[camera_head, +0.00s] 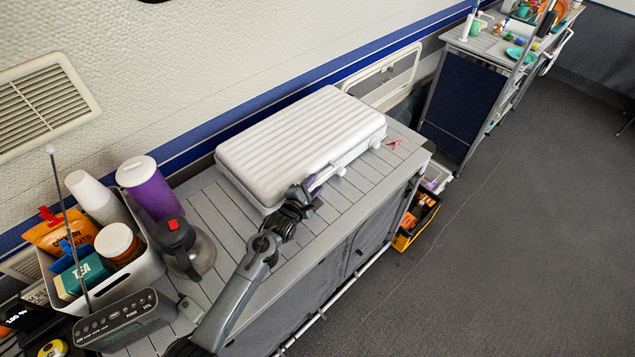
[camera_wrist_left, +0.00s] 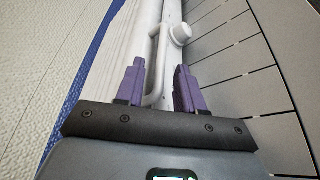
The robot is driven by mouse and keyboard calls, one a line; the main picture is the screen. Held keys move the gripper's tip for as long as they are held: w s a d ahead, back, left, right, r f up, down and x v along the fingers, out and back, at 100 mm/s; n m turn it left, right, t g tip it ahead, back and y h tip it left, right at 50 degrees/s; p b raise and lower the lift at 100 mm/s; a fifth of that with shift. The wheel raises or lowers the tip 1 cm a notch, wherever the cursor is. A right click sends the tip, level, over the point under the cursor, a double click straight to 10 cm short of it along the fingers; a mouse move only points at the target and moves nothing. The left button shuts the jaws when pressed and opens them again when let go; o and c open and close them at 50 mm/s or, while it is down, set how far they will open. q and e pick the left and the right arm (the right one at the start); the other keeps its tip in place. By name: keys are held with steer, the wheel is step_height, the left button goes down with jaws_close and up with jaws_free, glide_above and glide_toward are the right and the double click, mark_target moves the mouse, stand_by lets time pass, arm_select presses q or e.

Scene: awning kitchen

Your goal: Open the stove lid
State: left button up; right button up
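The white stove (camera_head: 300,140) sits on the slatted counter with its ribbed lid (camera_head: 295,125) shut. In the left wrist view, the purple fingers of my left gripper (camera_wrist_left: 160,85) are apart. A thin white handle or rail (camera_wrist_left: 158,65) on the stove shows in the gap between them. I cannot tell whether either finger touches it. A round white knob (camera_wrist_left: 181,33) is ahead of the fingers. My right gripper is not in view.
The slatted counter (camera_head: 365,185) is clear in front of the stove. A glass kettle (camera_head: 186,248), a grey bin of groceries (camera_head: 146,262), a purple cup (camera_head: 150,190) and a radio (camera_head: 125,320) stand left. The wall (camera_head: 240,60) is close behind the stove.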

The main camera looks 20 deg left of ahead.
arm_select(q)
steer(key=shift+x, duration=1.45)
jaws_close()
